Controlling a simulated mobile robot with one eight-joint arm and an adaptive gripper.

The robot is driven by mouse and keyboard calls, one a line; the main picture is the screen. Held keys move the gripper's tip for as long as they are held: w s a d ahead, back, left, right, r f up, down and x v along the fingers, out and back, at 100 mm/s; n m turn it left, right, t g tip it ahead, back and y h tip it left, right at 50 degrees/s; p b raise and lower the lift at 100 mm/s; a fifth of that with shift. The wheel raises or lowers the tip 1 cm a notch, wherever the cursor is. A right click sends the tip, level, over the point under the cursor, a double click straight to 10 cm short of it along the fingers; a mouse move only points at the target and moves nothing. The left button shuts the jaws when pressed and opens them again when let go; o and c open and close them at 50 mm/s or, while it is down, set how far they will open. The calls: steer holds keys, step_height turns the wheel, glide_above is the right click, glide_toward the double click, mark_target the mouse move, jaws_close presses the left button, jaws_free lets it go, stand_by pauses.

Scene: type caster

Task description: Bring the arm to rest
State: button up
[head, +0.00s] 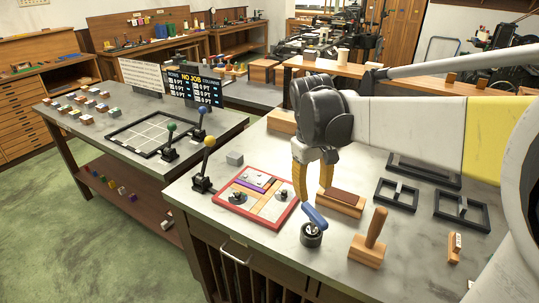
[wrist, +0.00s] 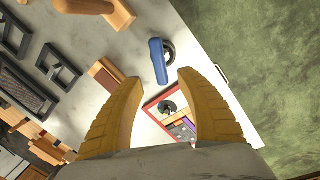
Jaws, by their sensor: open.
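My arm reaches in from the right of the head view over the grey-topped workbench (head: 340,262). My gripper (head: 325,196) points down above the bench, with its yellow fingers overlapping one another in this view. In the wrist view my gripper (wrist: 163,82) has its two yellow fingers spread apart, with nothing held between them. A blue-handled tool with a dark round base (head: 311,236) stands on the bench just below the fingertips in the head view. Its blue handle (wrist: 158,60) shows beyond the fingertips in the wrist view. Contact between fingers and handle cannot be told.
A red-framed tray (head: 222,203) with blocks lies left of my gripper. A wooden-handled stamp (head: 371,240), a brown-topped block (head: 345,199) and dark metal frames (head: 462,209) lie to the right. The front bench strip is mostly clear.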

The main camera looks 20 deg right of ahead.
steer(key=s+a+f+m+t+y, duration=0.1)
steer(key=s+a+t, duration=0.6)
steer(key=s+a, duration=0.3)
steer(key=shift+s+a+f+m+y, duration=0.25)
steer(key=shift+a+m+y, duration=0.05)
steer(key=shift+a, duration=0.6)
